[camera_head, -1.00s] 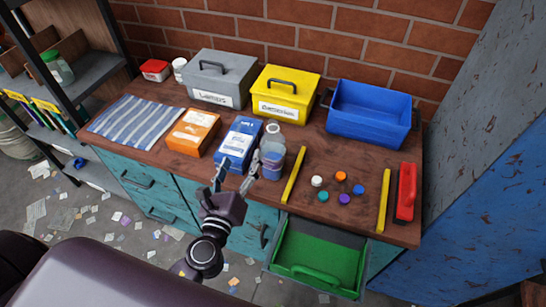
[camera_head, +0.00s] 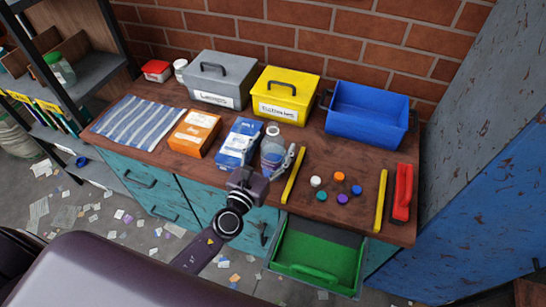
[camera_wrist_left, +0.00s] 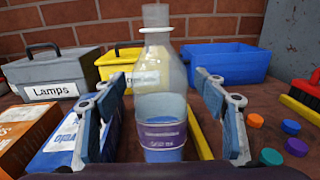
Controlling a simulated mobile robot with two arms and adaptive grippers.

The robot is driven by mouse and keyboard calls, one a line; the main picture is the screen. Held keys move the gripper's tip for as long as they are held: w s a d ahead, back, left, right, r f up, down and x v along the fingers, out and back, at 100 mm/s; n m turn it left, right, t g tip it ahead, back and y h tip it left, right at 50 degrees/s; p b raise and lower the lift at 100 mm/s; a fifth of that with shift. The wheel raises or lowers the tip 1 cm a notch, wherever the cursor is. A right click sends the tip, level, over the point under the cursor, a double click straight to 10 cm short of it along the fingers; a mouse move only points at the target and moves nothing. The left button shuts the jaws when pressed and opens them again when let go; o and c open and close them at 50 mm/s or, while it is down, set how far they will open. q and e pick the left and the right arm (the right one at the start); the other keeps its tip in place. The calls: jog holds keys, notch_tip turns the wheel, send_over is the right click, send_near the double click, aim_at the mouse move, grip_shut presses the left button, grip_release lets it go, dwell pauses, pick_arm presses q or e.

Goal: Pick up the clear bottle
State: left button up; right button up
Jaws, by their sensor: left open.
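The clear bottle (camera_head: 272,150) stands upright on the workbench, right of the blue and white box (camera_head: 239,144). In the left wrist view the bottle (camera_wrist_left: 160,85) is in the middle, with a dark label band and blue at its bottom. My left gripper (camera_head: 268,160) is open. Its fingers stand on either side of the bottle, the left one in front of the blue box and the right one before the yellow strip (camera_head: 293,176). In the left wrist view the left gripper (camera_wrist_left: 160,112) shows gaps beside the bottle. My right gripper is not in view.
An orange box (camera_head: 194,133) stands left of the blue box. Grey (camera_head: 222,77) and yellow (camera_head: 286,94) lidded boxes and a blue bin (camera_head: 368,113) stand behind. Several coloured caps (camera_head: 338,188) lie to the right. A green drawer (camera_head: 317,259) is open below.

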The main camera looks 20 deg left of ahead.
pick_arm(q)
jog(key=shift+w, duration=0.1)
jog(key=c, duration=1.8)
grip_shut()
jog(key=shift+r, duration=0.15)
